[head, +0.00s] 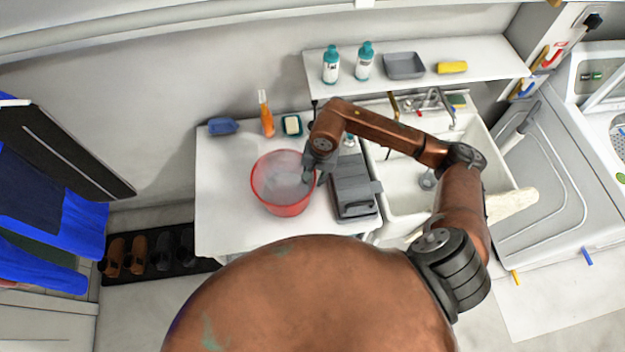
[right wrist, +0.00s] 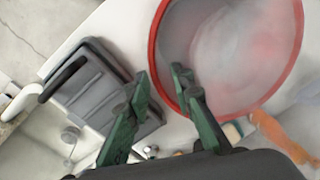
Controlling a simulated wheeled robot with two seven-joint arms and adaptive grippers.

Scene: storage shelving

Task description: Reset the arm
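My right arm reaches over the white counter in the head view, with its gripper (head: 309,177) pointing down at the right rim of a round translucent bucket with a red rim (head: 270,190). In the right wrist view, the two green fingers (right wrist: 160,74) are apart, with nothing clearly held between them. The bucket's red rim (right wrist: 153,45) passes close by the fingertips, and one finger overlaps the bucket in the picture. I cannot tell whether they touch. My left gripper is not in view.
A grey lidded box (head: 352,187) stands right of the bucket, beside a white sink (head: 405,185). A shelf (head: 430,88) holds bottles. The counter's front left is clear.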

